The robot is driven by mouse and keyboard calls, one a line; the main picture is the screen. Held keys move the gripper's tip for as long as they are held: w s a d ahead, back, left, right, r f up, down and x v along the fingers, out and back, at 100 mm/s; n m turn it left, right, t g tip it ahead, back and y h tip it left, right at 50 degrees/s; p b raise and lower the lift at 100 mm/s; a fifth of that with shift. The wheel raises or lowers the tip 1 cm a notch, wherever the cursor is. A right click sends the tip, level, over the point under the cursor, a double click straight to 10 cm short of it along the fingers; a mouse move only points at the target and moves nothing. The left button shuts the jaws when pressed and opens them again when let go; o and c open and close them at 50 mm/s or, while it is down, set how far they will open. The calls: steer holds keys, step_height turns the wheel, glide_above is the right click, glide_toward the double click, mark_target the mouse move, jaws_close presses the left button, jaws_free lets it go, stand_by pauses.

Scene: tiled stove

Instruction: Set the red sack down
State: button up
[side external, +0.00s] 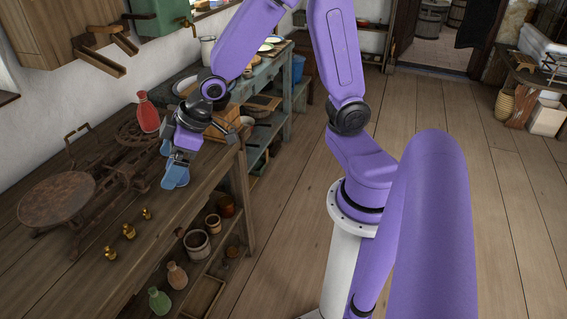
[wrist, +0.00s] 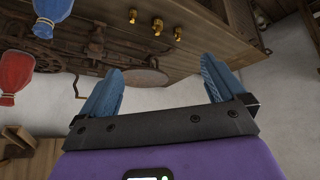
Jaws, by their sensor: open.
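The red sack (side external: 147,112) stands upright at the far end of the rusty scale in the side view; the scale hides what lies under its base. It also shows at the left edge of the wrist view (wrist: 14,72), where the scene appears upside down. My gripper (side external: 180,158) is beside the sack, to its lower right in the side view, and apart from it. In the wrist view my gripper (wrist: 160,65) has its two blue fingers wide apart with nothing between them.
A blue sack (wrist: 52,10) stands near the red one. The scale's round plate (side external: 59,196) and several small brass weights (side external: 128,231) occupy the wooden bench (side external: 115,275). Green and tan sacks (side external: 159,300) sit on the lower shelf. The bench's near left corner looks clear.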

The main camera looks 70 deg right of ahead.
steer(key=s+d+r+n+g+h, duration=0.1)
steer(key=s+d+n+g, duration=0.1)
steer(key=s, duration=1)
steer(key=s+d+r+n+g+h, duration=0.2)
steer(key=s+g, duration=0.1)
steer(key=s, duration=0.9)
steer(key=shift+n+g, duration=0.3)
